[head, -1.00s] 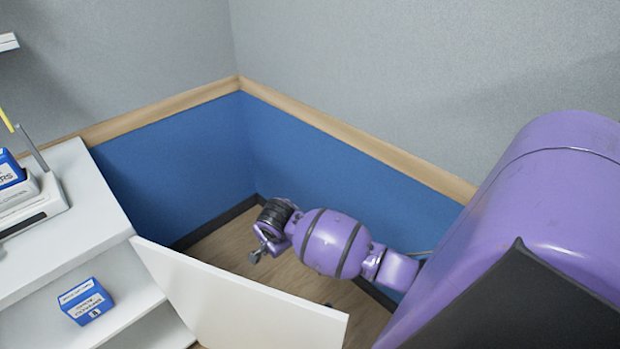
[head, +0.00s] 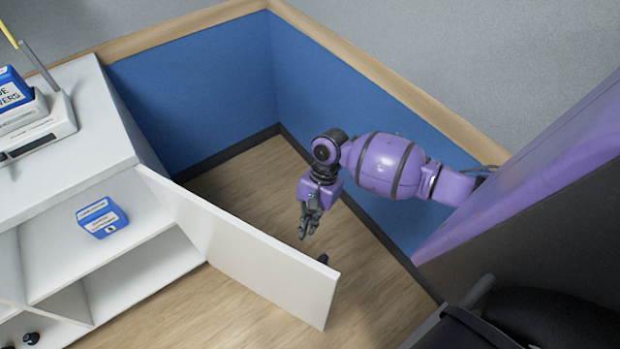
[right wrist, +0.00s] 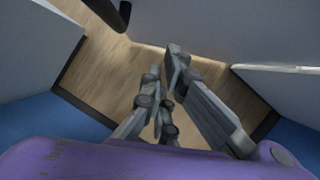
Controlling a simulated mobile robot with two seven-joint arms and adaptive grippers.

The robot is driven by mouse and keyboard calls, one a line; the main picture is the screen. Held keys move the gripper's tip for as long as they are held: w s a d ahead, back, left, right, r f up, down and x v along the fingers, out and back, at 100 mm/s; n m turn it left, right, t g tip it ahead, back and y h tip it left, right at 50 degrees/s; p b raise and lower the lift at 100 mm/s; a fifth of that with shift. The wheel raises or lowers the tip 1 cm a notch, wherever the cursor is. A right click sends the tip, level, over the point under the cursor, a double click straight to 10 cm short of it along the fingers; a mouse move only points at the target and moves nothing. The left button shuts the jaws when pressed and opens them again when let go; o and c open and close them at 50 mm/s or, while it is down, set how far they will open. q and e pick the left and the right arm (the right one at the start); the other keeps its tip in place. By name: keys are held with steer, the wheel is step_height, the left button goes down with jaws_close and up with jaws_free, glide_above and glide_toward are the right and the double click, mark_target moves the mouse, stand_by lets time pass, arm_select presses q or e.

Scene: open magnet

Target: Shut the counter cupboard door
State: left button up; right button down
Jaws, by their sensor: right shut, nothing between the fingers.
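The white cupboard door (head: 250,257) stands open in the head view, swung out from the right end of the white counter cupboard (head: 60,155). A small dark knob (head: 323,259) shows at the door's top edge near its free end. My right gripper (head: 304,236) points down over the floor on the door's far side, the side away from the shelves. It is shut and empty, with a gap in the picture between its fingers and the door. The fingers also show in the right wrist view (right wrist: 165,80). My left gripper is not in view.
A blue and white box (head: 102,217) sits on the cupboard's upper shelf. Boxes and a tray (head: 40,125) stand on the countertop. Blue-panelled walls (head: 190,95) meet in a corner behind my right arm. Bare wooden floor (head: 250,185) lies between door and walls.

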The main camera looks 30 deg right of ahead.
steer(key=s+a+f, duration=0.3)
steer(key=a+f, duration=0.2)
steer(key=f, duration=0.1)
steer(key=shift+s+a+f, duration=0.15)
steer(key=shift+a+f, duration=0.2)
steer(key=shift+a, duration=0.1)
